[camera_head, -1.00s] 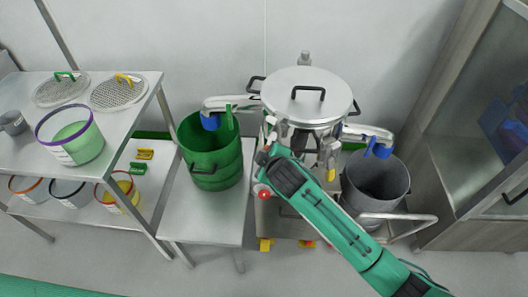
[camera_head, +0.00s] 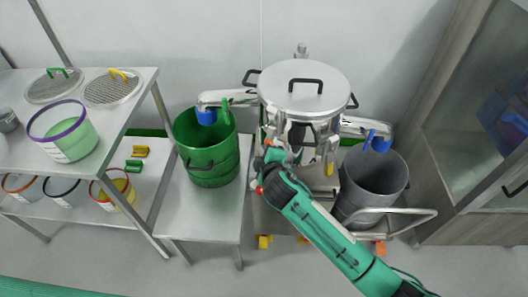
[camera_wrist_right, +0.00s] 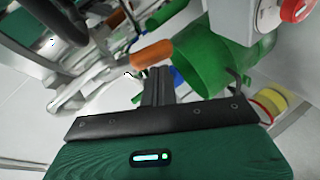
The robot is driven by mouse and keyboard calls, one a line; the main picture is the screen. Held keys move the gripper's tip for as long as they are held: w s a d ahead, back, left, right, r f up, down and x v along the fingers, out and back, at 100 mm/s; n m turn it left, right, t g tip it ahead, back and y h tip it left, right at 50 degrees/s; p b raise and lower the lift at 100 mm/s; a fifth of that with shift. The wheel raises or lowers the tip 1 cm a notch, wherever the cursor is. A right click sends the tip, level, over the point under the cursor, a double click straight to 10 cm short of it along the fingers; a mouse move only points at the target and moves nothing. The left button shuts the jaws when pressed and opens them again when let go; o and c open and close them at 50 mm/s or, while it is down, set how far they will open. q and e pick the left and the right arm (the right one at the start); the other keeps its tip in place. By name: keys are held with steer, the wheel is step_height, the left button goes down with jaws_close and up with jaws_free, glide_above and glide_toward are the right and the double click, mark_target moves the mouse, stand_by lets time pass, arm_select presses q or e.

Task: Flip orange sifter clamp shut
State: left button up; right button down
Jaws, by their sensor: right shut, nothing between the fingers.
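The steel sifter (camera_head: 303,92) with its round lid stands against the wall in the head view. In the wrist view an orange clamp handle (camera_wrist_right: 152,54) lies just past my right fingertips; I cannot tell whether they touch it. I cannot make out this clamp in the head view, where my right arm covers part of the sifter's front. My right gripper (camera_head: 268,150) is at the sifter's front left side. Its fingers also show in the wrist view (camera_wrist_right: 157,78), closed together and empty. My left gripper is not in view.
A green drum (camera_head: 207,160) stands on a low steel table left of the sifter, a grey drum (camera_head: 373,180) on the right. A red button (camera_wrist_right: 297,9) shows near the gripper in the wrist view. A shelf (camera_head: 118,122) at left holds tubs and sieves.

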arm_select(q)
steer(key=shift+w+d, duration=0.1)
